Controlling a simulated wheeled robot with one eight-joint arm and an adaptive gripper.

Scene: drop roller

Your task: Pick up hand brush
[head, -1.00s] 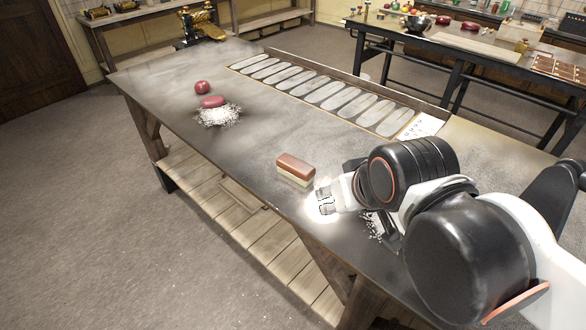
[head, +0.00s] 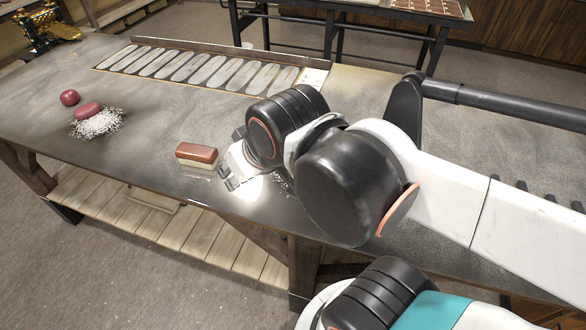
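The hand brush (head: 197,152), a block with a reddish-brown top and cream lower part, lies on the dark workbench near its front edge. My gripper (head: 227,178) is low over the bench just right of the brush, close to it but apart as far as I can see. Its two fingertips look separated, with nothing between them. A bright patch of light lies on the bench by the fingers. My wrist hides part of the bench behind the gripper.
A red ball (head: 69,97) and a red rounded object (head: 88,110) on a white shredded pile (head: 97,124) are at the left. A long tray with oval slots (head: 190,66) runs along the back. Bare bench (head: 150,105) lies between. A dark-framed table stands behind.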

